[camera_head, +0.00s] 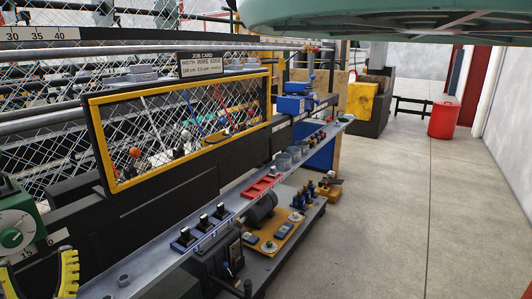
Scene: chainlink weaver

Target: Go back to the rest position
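My gripper (37,260) shows at the bottom left corner as two yellow, ribbed fingers with a wide gap between them. It looks open, and I see nothing held in the gap. The rest of my gripper and its wrist are cut off by the frame edge. The fingers appear in front of the weaving machine's near end, by a green housing with a white dial (14,231). I cannot tell how far they are from it. No marker of a rest position shows.
A grey rail (155,258) with small parts runs along the machine. A yellow-framed mesh window (97,143) stands behind it. A low cart (318,212) holds a motor and fittings. A teal round object (390,15) overhangs the top right. A red bin (443,120) stands beyond clear floor.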

